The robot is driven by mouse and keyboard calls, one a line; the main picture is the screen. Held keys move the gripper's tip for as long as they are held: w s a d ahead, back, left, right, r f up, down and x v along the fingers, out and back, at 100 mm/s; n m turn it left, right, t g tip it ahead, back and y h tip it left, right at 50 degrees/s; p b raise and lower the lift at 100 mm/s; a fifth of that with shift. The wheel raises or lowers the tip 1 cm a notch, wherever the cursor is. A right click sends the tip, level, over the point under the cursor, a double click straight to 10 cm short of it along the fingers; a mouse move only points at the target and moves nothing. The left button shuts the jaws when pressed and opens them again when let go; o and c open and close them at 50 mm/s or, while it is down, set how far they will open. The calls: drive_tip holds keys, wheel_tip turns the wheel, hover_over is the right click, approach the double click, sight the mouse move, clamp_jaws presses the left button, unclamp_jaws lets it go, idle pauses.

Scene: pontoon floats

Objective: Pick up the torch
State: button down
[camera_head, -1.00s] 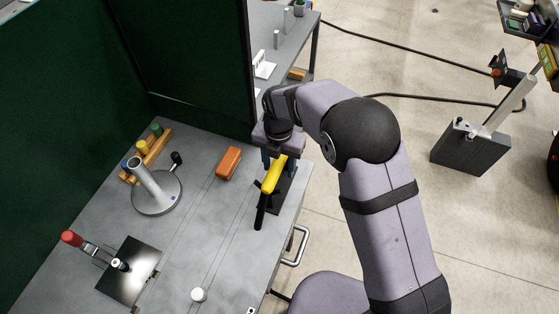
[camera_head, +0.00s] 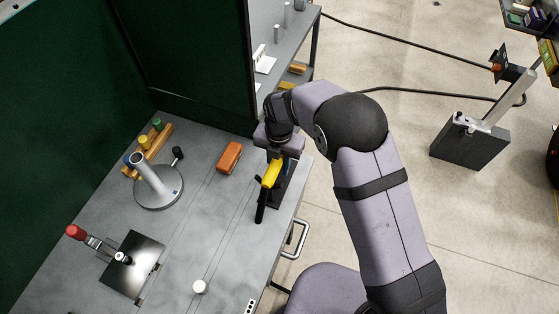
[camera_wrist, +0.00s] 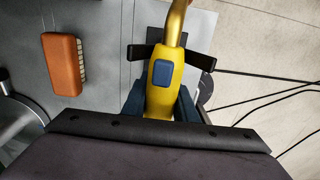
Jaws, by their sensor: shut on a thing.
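The yellow torch (camera_head: 270,174) is by the right edge of the grey bench, at a black stand (camera_head: 282,187) with dark arms. In the wrist view the torch (camera_wrist: 161,92) has a blue button on its yellow body and a curved golden neck running up out of the frame. My gripper (camera_head: 277,160) is over the torch's rear end. In the wrist view its blue fingers (camera_wrist: 160,103) are on either side of the yellow body, shut on it. The torch's lower end is hidden by my gripper. Whether it still touches the stand is unclear.
An orange box-like object (camera_head: 229,157) lies left of the torch. A round metal stand (camera_head: 158,190), a wooden rack (camera_head: 148,150) and a red-handled clamp (camera_head: 76,232) are farther left. A dark green panel (camera_head: 190,60) rises behind. The bench's front middle is mostly clear.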

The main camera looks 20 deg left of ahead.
drive_tip(key=shift+w+r, duration=0.1)
drive_tip(key=shift+r, duration=0.1)
wheel_tip(320, 180, up, 10)
drive_tip(key=b, duration=0.3)
drive_tip(key=shift+f+b, duration=0.1)
drive_tip(key=shift+b, duration=0.2)
drive_tip(key=shift+m, duration=0.3)
